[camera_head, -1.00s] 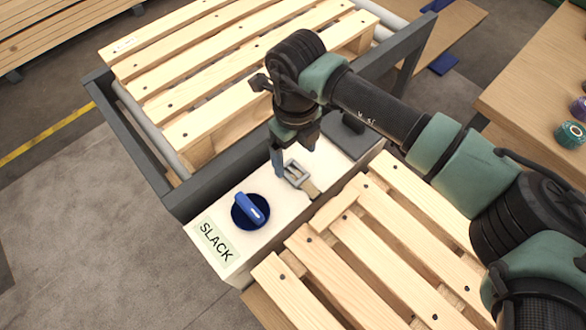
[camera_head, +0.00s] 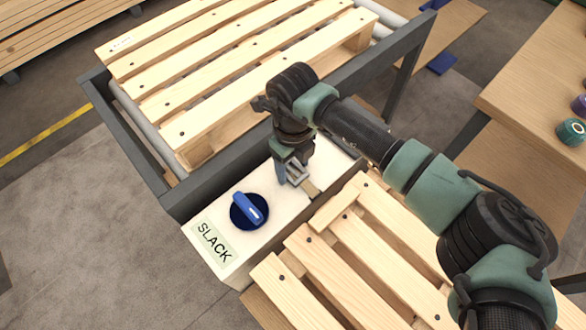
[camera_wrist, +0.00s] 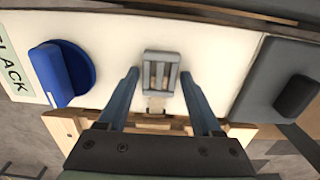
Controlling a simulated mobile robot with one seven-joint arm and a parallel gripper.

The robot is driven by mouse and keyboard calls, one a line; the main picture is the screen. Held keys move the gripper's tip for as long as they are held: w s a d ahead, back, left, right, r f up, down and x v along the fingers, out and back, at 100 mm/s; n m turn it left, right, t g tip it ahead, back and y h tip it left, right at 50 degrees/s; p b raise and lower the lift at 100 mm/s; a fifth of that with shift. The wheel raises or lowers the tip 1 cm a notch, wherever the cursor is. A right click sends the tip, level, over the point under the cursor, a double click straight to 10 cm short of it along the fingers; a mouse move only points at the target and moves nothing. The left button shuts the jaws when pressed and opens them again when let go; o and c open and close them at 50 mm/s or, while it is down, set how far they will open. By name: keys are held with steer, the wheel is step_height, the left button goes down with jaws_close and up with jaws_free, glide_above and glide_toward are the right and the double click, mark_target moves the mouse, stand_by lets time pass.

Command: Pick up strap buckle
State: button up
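The strap buckle (camera_head: 298,174) is a grey metal frame with a crossbar, on the white top of the box marked SLACK. A short tan strap end (camera_head: 312,189) runs from it toward the box's front edge. The buckle also shows in the wrist view (camera_wrist: 161,68), centred ahead of my gripper (camera_wrist: 159,78). My gripper's two blue-grey fingers are apart, one on each side of the buckle, with a gap on both sides. In the head view my gripper (camera_head: 289,166) is low over the box and partly covers the buckle.
A blue rotary knob (camera_head: 249,210) is on the box left of the buckle. A dark block with a black knob (camera_wrist: 297,95) is to the right. A wooden pallet (camera_head: 215,75) lies on the roller frame behind; another pallet (camera_head: 375,250) is in front.

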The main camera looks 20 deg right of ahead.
jaws_close()
